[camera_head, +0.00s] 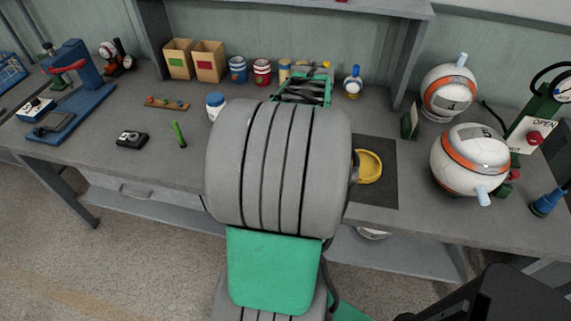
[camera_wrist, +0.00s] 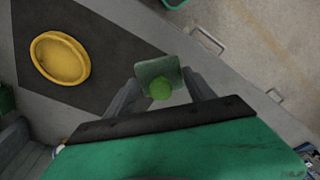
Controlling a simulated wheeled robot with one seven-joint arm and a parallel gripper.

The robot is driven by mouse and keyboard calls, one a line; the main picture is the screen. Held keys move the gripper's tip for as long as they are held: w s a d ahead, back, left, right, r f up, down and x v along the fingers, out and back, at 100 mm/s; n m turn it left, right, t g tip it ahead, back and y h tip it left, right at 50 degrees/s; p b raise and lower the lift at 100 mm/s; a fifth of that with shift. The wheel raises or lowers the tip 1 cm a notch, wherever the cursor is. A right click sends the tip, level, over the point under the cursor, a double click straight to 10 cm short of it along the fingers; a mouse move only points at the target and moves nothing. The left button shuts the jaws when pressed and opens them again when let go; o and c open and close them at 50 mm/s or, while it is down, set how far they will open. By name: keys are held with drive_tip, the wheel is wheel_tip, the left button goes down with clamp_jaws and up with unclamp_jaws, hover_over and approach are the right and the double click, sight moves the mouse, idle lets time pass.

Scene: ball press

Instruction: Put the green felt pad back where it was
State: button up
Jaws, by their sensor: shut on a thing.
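My gripper (camera_wrist: 164,90) is shut on the green felt pad (camera_wrist: 153,69), a small grey-green square piece with a brighter green round part on its near side. The pad sits between the two grey fingertips and appears over the bench's front edge in the wrist view; its height above the bench is hard to judge. In the head view my own arm hides the gripper and the pad. A yellow round dish (camera_head: 369,167) lies on a dark mat (camera_head: 377,197) right of my arm; the dish also shows at upper left in the wrist view (camera_wrist: 60,58).
Two white balls with orange bands (camera_head: 470,160) stand at right, near a green press with an OPEN sign (camera_head: 533,134). A green stick (camera_head: 179,134), a black box (camera_head: 132,139) and a white jar (camera_head: 215,106) stand left. Paint tins and cardboard boxes line the back.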

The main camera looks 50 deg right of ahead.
drive_tip(key=w+d+f, duration=0.1)
drive_tip(key=w+f, duration=0.1)
drive_tip(key=w+d+f, duration=0.1)
drive_tip(key=w+f, duration=0.1)
drive_tip(key=w+d+f, duration=0.1)
drive_tip(key=w+f, duration=0.1)
drive_tip(key=shift+f+p, duration=0.25)
drive_tip(key=shift+p, duration=0.15)
drive_tip(key=shift+d+f, duration=0.15)
drive_tip(key=shift+f, duration=1.65)
drive_tip(key=o, duration=1.2)
wheel_tip(320, 180, up, 12)
drive_tip(key=s+f, duration=0.1)
drive_tip(key=w+a+r+n+t, duration=0.1)
drive_tip(key=w+a+r, duration=0.25)
drive_tip(key=a, duration=0.65)
drive_tip(key=w+a+r+n, duration=0.2)
drive_tip(key=w+a, duration=0.2)
drive_tip(key=a, duration=0.7)
drive_tip(key=s+a+n+t, duration=0.1)
drive_tip(key=s+a, duration=0.2)
drive_tip(key=a, duration=1.2)
drive_tip(key=shift+s+a+f+n+y+b, duration=0.2)
drive_tip(key=shift+a+n+y+b, duration=0.1)
drive_tip(key=shift+n+b, duration=0.1)
